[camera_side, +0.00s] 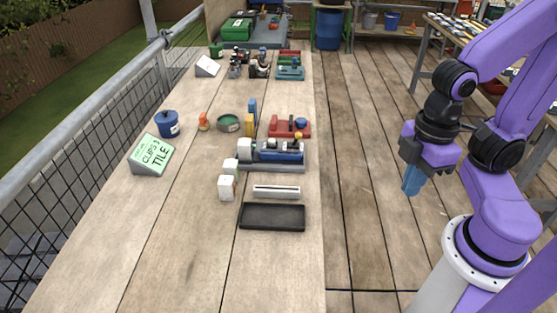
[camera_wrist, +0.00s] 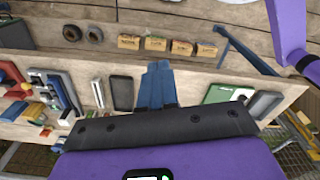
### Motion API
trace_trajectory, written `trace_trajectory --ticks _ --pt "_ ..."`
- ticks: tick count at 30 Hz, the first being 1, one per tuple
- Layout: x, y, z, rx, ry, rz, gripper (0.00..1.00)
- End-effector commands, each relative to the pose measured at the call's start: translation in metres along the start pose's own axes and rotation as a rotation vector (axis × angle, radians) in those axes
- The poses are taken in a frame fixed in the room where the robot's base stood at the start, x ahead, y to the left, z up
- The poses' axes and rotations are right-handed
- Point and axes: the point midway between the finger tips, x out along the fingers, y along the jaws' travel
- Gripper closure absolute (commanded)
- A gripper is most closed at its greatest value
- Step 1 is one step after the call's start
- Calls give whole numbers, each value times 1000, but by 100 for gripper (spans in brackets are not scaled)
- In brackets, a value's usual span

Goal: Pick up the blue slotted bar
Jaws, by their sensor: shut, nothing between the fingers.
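A blue bar-shaped piece (camera_side: 278,152) lies on a grey base (camera_side: 272,167) near the middle of the bench in the side view, with a white cylinder at its left end. It looks like the blue slotted bar, but its slots are too small to make out. It also shows at the left of the wrist view (camera_wrist: 58,94). My gripper (camera_side: 411,189) hangs to the right of the bench, well apart from the bar, with blue fingers pointing down. In the wrist view its fingers (camera_wrist: 156,70) are together and hold nothing.
A white slotted strip (camera_side: 276,191) and a dark tray (camera_side: 272,217) lie in front of the blue bar. White blocks (camera_side: 227,187) stand to its left and a red fixture (camera_side: 289,127) behind it. A green sign (camera_side: 152,153) stands farther left. The bench's near end is clear.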

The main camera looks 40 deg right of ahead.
Motion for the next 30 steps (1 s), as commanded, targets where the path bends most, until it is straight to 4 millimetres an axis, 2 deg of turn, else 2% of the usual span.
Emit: trace_trajectory --ticks 12,13,17,18,26,30 --pt "0 0 0 0 0 0 100" --pt "0 0 0 0 0 0 94" --pt "0 0 0 0 0 0 51" --pt "0 0 0 0 0 0 45" --pt "0 0 0 1 0 0 45" --pt "-3 8 -12 14 -2 1 45"
